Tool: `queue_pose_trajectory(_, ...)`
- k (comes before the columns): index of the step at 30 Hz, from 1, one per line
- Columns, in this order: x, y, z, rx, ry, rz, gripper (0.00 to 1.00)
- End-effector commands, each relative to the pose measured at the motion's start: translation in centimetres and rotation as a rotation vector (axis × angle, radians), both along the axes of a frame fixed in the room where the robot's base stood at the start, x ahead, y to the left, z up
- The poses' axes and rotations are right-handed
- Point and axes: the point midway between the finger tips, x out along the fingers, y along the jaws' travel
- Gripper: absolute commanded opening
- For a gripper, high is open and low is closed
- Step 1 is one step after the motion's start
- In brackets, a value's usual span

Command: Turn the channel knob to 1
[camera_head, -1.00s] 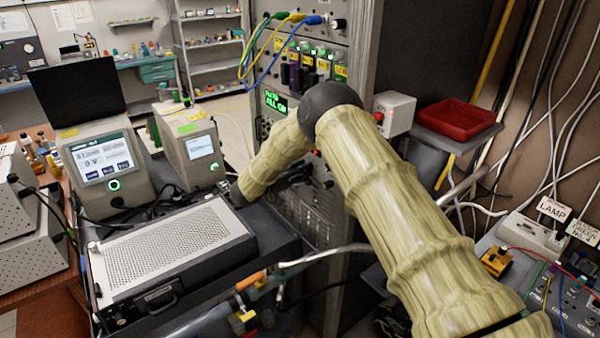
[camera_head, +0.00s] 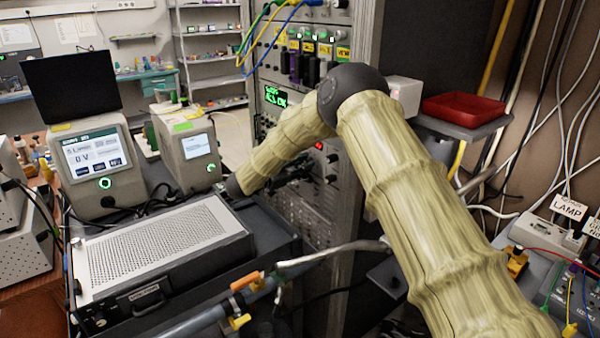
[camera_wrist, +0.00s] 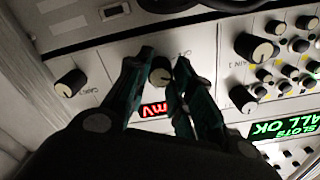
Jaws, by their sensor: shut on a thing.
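In the head view, my gripper (camera_head: 293,170) is a dark shape at the front of the instrument rack (camera_head: 345,50). The held knob is not discernible there.
Other knobs stand close on the panel, one at left (camera_wrist: 71,83) and a larger one at right (camera_wrist: 257,47). A green "ALL OK" display (camera_wrist: 285,130) is at lower right. A perforated metal instrument (camera_head: 165,245) and a red tray (camera_head: 462,109) flank my arm.

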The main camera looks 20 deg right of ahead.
Motion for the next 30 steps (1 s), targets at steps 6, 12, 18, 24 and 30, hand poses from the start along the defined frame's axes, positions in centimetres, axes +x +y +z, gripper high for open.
queue_pose_trajectory(6,-0.10,-0.42,-0.13,0.013,-0.040,-0.007,0.00)
queue_pose_trajectory(12,-0.11,-0.42,-0.06,0.016,-0.046,-0.007,0.00)
queue_pose_trajectory(18,-0.11,-0.43,-0.06,0.015,-0.046,-0.008,0.00)
queue_pose_trajectory(24,-0.02,-0.12,-0.04,0.016,-0.045,-0.004,0.46)
queue_pose_trajectory(30,0.08,0.25,-0.02,0.016,-0.046,0.002,0.46)
